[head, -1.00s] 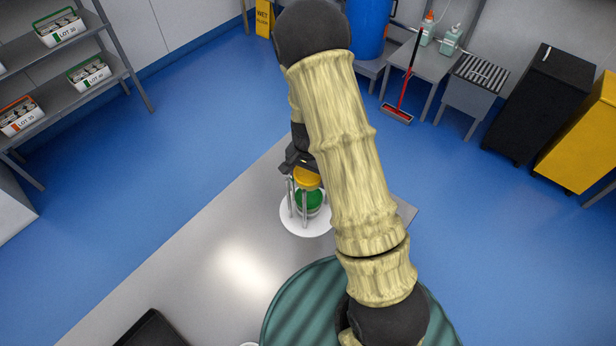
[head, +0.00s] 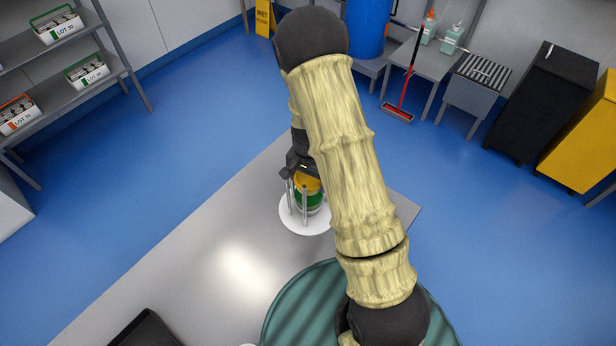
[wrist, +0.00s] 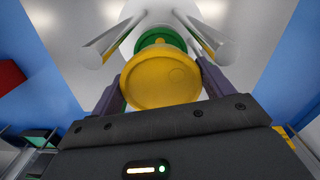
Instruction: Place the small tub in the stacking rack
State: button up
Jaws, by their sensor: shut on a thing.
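The stacking rack (head: 290,218) is a round white base with upright metal posts, standing on the grey table. A green tub (head: 313,207) sits inside the posts. The small tub (head: 309,185), with a yellow top, is between the posts directly above the green one. My gripper (head: 301,170) is shut on the small tub from above. In the wrist view the yellow lid (wrist: 160,80) lies between my two fingers, with the green rim (wrist: 161,36) beyond it and posts on both sides. I cannot tell whether the two tubs touch; my arm covers part of the rack's right side.
A green ribbed round surface (head: 290,305) and a dark tray (head: 147,330) are at the near edge. The table (head: 200,265) left of the rack is clear. Shelves (head: 110,68) with labelled carriers (head: 88,70) stand at far left.

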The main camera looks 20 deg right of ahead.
aim_at(308, 178)
jog(key=shift+f+b, duration=0.85)
jog(key=shift+f, duration=0.55)
jog(key=shift+f+b, duration=0.45)
jog(key=shift+f, duration=0.15)
jog(key=o, duration=1.1)
jog(key=shift+o, duration=0.2)
jog(key=shift+r, duration=0.1)
notch_tip(308, 178, up, 17)
jog(key=b, duration=0.3)
jog(key=shift+r, duration=0.15)
